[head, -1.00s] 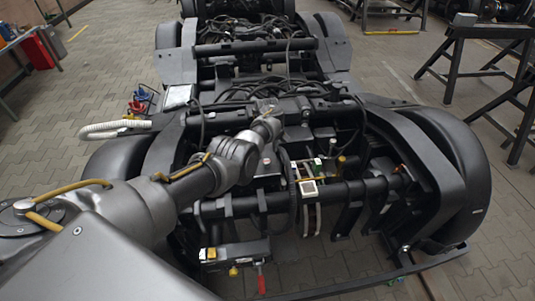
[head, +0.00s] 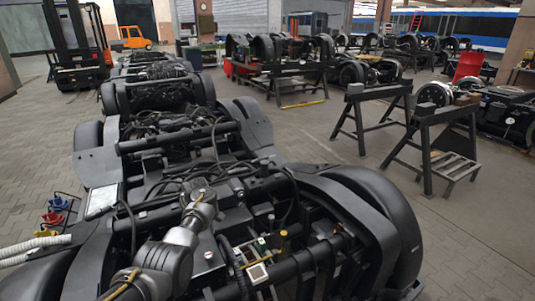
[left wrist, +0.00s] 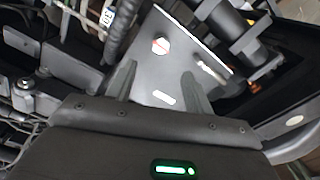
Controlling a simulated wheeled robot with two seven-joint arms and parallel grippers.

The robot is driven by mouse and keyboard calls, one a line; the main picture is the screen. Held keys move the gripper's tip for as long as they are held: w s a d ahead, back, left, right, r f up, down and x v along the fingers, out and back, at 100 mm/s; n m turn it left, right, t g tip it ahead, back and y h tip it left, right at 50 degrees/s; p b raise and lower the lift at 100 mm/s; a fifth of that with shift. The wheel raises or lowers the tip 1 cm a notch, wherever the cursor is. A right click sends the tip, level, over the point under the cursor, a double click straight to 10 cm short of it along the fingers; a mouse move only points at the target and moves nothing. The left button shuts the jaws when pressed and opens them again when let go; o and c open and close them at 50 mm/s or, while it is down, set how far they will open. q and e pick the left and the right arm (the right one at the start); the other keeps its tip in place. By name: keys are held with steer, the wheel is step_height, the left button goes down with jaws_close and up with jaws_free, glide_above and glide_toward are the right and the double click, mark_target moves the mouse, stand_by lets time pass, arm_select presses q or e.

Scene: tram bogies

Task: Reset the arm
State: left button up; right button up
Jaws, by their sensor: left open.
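My left arm (head: 165,262) comes in from the bottom left of the head view and reaches over the near black bogie (head: 270,185). My left gripper (head: 203,196) is at the arm's far end, over the cables and bars of the bogie's middle; its fingertips are hard to make out there. In the left wrist view the two dark fingers of the gripper (left wrist: 158,82) stand apart with nothing held between them. A grey metal plate (left wrist: 160,70) with a round hole and slots lies beyond them; whether they touch it I cannot tell. My right gripper is not in view.
Black trestles (head: 432,145) stand to the right of the bogie. Red and blue parts (head: 53,212) and a white corrugated hose (head: 35,245) are at the left. A forklift (head: 78,50) stands at the back left. Paved floor (head: 315,130) is clear between bogie and trestles.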

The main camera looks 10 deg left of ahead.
arm_select(q)
steer(key=s+d+f+m+t+y, duration=0.1)
steer(key=s+f+m, duration=0.2)
steer(key=s+f, duration=0.45)
steer(key=s+d+f+m+t, duration=0.1)
steer(key=s+f+m, duration=0.35)
steer(key=s, duration=0.65)
steer(key=s+d+r+m+t, duration=0.1)
steer(key=s+d+r+m, duration=0.15)
steer(key=s, duration=0.55)
steer(key=s+d+r+m+h, duration=0.1)
steer(key=s+d+r+m, duration=0.15)
steer(key=s, duration=0.65)
steer(key=s+d+r+m+t, duration=0.1)
steer(key=s+d+r, duration=0.15)
steer(key=s, duration=0.55)
step_height(320, 180, down, 24)
steer(key=s+g, duration=0.1)
steer(key=g, duration=0.1)
steer(key=s+a+f+g, duration=0.1)
steer(key=s+a+f, duration=0.2)
steer(key=s+f, duration=1.3)
steer(key=shift+s+a+f+m, duration=0.15)
steer(key=shift+s+f+m, duration=0.3)
steer(key=shift+s, duration=0.15)
